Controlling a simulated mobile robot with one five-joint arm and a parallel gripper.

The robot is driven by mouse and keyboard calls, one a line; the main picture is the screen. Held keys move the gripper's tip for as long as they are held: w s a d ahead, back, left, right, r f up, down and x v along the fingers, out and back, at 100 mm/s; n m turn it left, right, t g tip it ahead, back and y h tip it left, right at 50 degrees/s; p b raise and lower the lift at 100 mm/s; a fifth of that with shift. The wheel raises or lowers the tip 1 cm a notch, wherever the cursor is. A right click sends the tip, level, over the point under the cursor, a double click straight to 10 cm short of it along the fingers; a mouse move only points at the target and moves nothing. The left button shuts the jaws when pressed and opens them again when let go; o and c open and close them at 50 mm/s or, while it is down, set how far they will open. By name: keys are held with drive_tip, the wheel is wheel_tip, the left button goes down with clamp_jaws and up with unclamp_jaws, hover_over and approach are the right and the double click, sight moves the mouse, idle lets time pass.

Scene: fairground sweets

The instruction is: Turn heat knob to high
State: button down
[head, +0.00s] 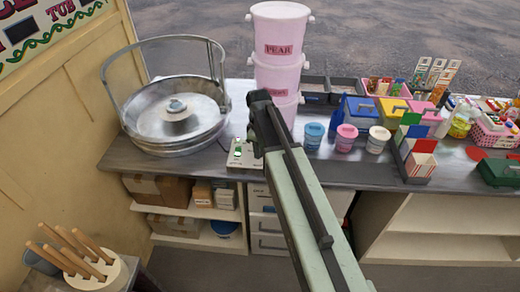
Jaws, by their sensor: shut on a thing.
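A small pale control box (240,156) with a green-marked face sits at the front of the metal counter, just right of the candy-floss machine. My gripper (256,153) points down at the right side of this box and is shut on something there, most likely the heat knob. The knob is hidden behind the dark gripper, so its setting cannot be read. The candy-floss machine (160,137) is a round metal pan with a clear guard and a spinner head in its middle.
Stacked pink tubs (281,50) stand close behind my gripper. Blue, pink and white cups (346,138) stand to the right on the counter (300,172). Shelves with boxes are below.

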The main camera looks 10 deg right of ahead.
drive_tip(key=m, duration=0.4)
drive_tip(key=shift+m, duration=0.3)
drive_tip(key=m, duration=0.4)
drive_tip(key=shift+a+m, duration=0.1)
drive_tip(key=shift+m, duration=0.2)
drive_tip(key=m, duration=0.4)
drive_tip(key=shift+g, duration=0.3)
drive_tip(key=shift+a+m, duration=0.1)
drive_tip(key=shift+m, duration=2.2)
drive_tip(key=c, duration=1)
unclamp_jaws()
drive_tip(key=shift+w, duration=0.1)
